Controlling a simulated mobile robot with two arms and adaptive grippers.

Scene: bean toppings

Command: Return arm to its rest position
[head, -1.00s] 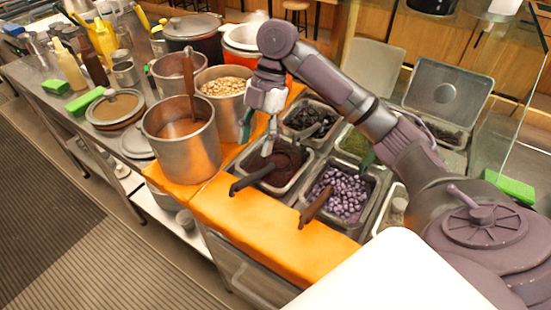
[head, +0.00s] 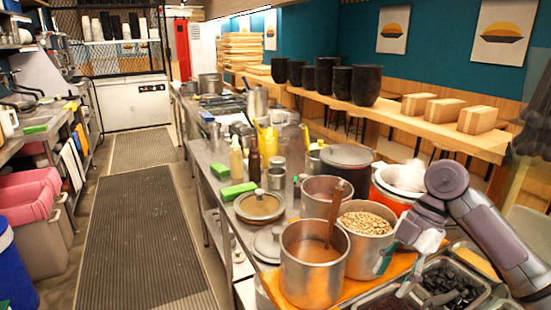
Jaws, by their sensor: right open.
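My right arm comes in from the right edge, bent at a purple-grey joint. My right gripper (head: 395,273) hangs down, open and empty, with teal pads on its fingers. It is in front of the steel pot of pale beans (head: 367,222) and beside the bin of dark topping (head: 452,285). I cannot tell how high it is above the counter. My left arm and gripper are out of view.
A large steel pot (head: 314,278) with a brown-handled ladle stands left of the gripper. Lidded pots, sauce bottles (head: 236,160) and green sponges (head: 238,193) line the steel counter. The aisle with dark mats (head: 148,240) is clear on the left.

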